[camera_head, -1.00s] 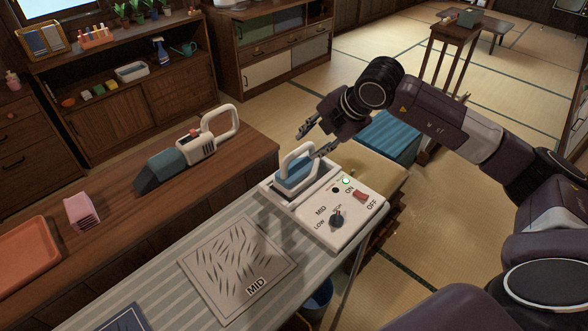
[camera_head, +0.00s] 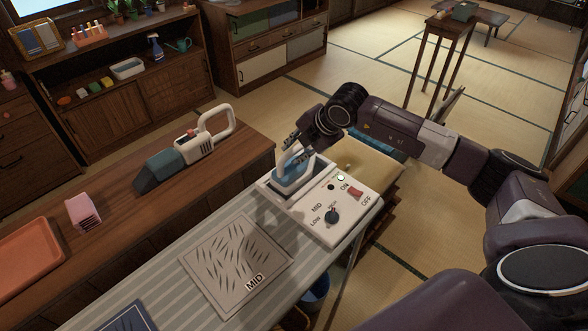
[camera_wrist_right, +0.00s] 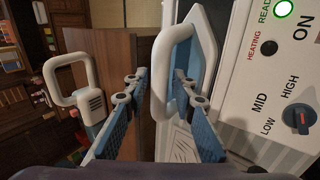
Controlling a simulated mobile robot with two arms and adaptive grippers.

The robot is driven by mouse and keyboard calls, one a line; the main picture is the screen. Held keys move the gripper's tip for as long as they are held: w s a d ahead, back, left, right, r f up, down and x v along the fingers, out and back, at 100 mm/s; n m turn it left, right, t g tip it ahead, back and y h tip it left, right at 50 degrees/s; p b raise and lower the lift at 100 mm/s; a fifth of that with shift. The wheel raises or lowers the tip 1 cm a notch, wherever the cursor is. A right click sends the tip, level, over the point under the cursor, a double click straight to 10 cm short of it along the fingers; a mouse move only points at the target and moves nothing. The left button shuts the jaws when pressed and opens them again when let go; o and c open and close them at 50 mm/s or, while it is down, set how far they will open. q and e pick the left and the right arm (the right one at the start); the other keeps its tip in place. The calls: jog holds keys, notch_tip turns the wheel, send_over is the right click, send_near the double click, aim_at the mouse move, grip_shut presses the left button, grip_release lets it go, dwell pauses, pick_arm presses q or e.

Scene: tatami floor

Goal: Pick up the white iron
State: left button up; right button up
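The white iron (camera_head: 284,182) has a white loop handle and a blue body. It rests in its white stand (camera_head: 262,190) at the far end of the striped ironing board. My right gripper (camera_head: 291,150) is at the iron's handle and partly covers it. In the right wrist view the open fingers (camera_wrist_right: 160,82) lie on either side of one bar of the white handle (camera_wrist_right: 205,42), with gaps visible. My left gripper is not in view.
The stand's control panel (camera_head: 338,203) has a dial, a red switch and a lit green-white lamp. A patterned cloth marked MID (camera_head: 225,255) lies on the board (camera_head: 190,247). A handheld vacuum (camera_head: 185,155), pink item (camera_head: 83,212) and orange tray (camera_head: 28,258) sit on the wooden counter.

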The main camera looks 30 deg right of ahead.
grip_shut()
jog(key=shift+w+r, duration=0.1)
jog(key=shift+r, duration=0.1)
dwell(0.3)
jog(key=shift+w+r, duration=0.1)
jog(key=shift+r, duration=0.55)
notch_tip(320, 180, up, 19)
jog(key=b, duration=0.3)
jog(key=shift+f, duration=0.2)
